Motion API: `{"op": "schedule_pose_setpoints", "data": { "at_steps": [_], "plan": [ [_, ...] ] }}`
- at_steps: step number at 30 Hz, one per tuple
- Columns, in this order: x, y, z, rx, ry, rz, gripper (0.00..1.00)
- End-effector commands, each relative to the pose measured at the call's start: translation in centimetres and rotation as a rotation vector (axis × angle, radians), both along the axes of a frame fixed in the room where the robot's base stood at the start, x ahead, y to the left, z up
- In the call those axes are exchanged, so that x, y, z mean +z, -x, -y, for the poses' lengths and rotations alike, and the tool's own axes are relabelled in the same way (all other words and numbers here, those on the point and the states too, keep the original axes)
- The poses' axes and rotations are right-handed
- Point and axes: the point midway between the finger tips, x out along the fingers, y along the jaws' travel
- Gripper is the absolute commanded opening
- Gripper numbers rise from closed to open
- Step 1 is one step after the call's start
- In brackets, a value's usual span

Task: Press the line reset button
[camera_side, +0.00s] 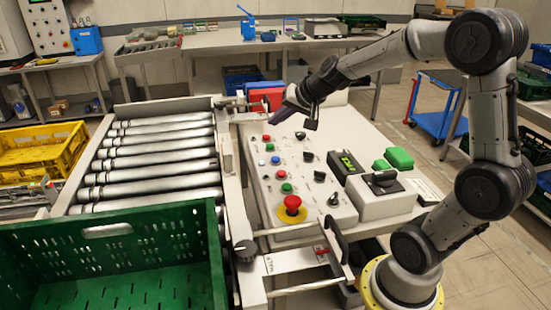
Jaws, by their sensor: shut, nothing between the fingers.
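The control panel (312,226) is a white sloped box beside the roller conveyor. It carries small round buttons: a red button (266,138), a blue button (275,160), a second red button (281,174) and a green button (286,188), with pale ones among them. A large red mushroom button (292,205) sits on a yellow disc at the near end. The labels are too small to read, so I cannot tell which is the line reset button. My gripper (276,118) is shut and empty, tilted down-left over the panel's far end, apparently above the buttons.
Black knobs (333,200) stand along the panel's right side. A green crate (135,262) is on the rollers (150,160), front left.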

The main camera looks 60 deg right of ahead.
Motion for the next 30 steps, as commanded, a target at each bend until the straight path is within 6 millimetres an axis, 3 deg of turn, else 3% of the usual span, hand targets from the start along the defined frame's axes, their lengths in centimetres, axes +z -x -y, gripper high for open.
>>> {"op": "schedule_pose_setpoints", "data": {
  "at_steps": [14,30],
  "plan": [
    [-0.2,0.2,0.3,-0.009,-0.001,-0.001,0.00],
    [-6.3,0.2,0.3,-0.009,-0.001,-0.002,0.00]
  ]
}}
